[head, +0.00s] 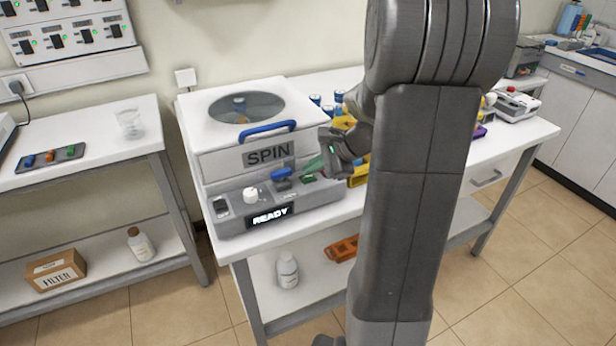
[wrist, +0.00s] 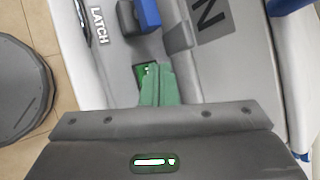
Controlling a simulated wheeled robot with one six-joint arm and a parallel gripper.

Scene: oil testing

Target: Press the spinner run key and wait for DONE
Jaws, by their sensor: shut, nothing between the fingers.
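The spinner (head: 245,160) is a white machine marked SPIN, with its lid down and a blue handle (head: 267,130) on the lid's front. Its grey front panel carries a display (head: 270,216) reading READY, a white knob (head: 251,195) and a blue latch (head: 282,175). The green run key (head: 308,178) sits right of the latch; in the wrist view it (wrist: 146,72) shows partly behind my fingertips. My gripper (head: 313,166) is shut and empty, its green fingers (wrist: 157,82) together at the key. I cannot tell whether they touch it.
Blue-capped vials (head: 327,105) and a yellow rack (head: 358,172) stand right of the spinner, partly behind my arm. A left bench (head: 90,125) holds a clear beaker (head: 130,123) and a dark tray (head: 50,161). A bottle (head: 287,270) stands on the lower shelf.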

